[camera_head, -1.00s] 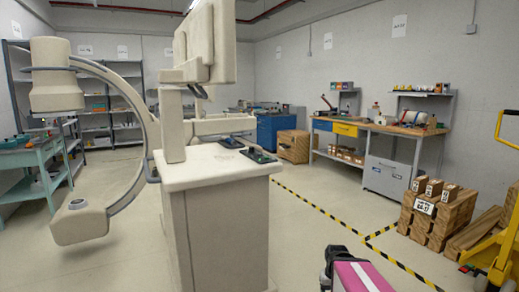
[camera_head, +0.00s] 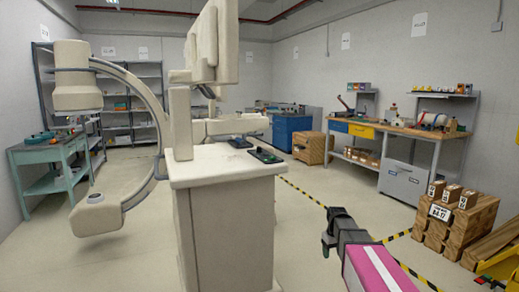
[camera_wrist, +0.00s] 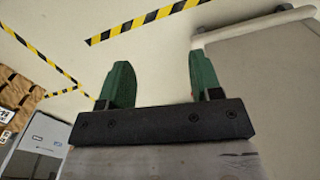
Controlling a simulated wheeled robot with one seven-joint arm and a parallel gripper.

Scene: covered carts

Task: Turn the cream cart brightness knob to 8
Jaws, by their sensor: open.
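The cream cart (camera_head: 232,220) stands upright at the middle of the head view, with a monitor on a post and a large C-shaped arm (camera_head: 160,120) at its left. Dark control panels (camera_head: 264,156) lie on the right part of its top. The brightness knob is too small to make out. My gripper (camera_head: 328,243) is at the lower right of the cart, apart from it and below its top. In the wrist view its two green fingers (camera_wrist: 160,84) are spread with nothing between them. A pale cart side (camera_wrist: 265,75) shows at the right there.
A workbench (camera_head: 400,132) with a grey cabinet (camera_head: 404,182) stands at the right. Stacked wooden crates (camera_head: 455,228) are at the lower right, near yellow machinery. A teal table (camera_head: 45,155) is at the left. Open floor with striped tape lies right of the cart.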

